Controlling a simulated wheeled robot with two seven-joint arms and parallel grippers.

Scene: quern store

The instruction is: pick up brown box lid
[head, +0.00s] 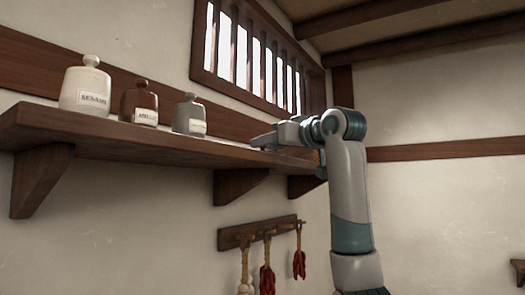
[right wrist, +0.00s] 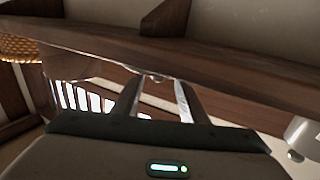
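A brown jar (head: 138,106) with a knobbed brown lid (head: 141,85) and a pale label stands upright on the wooden shelf (head: 150,139), between two other jars. It is the only brown lidded thing I can make out; no separate brown box shows. My right gripper (head: 265,139) is at the shelf, well to the right of the jars, pointing left. In the right wrist view its two fingers (right wrist: 157,88) are apart with no held object visible between them, and the shelf edge lies beyond. My left gripper is not in view.
A cream jar (head: 85,88) stands left of the brown one and a grey jar (head: 189,115) right of it. A barred window (head: 255,60) is above the shelf. Below hangs a peg rail (head: 258,232) with strings of produce. A woven object (right wrist: 20,47) shows in the right wrist view.

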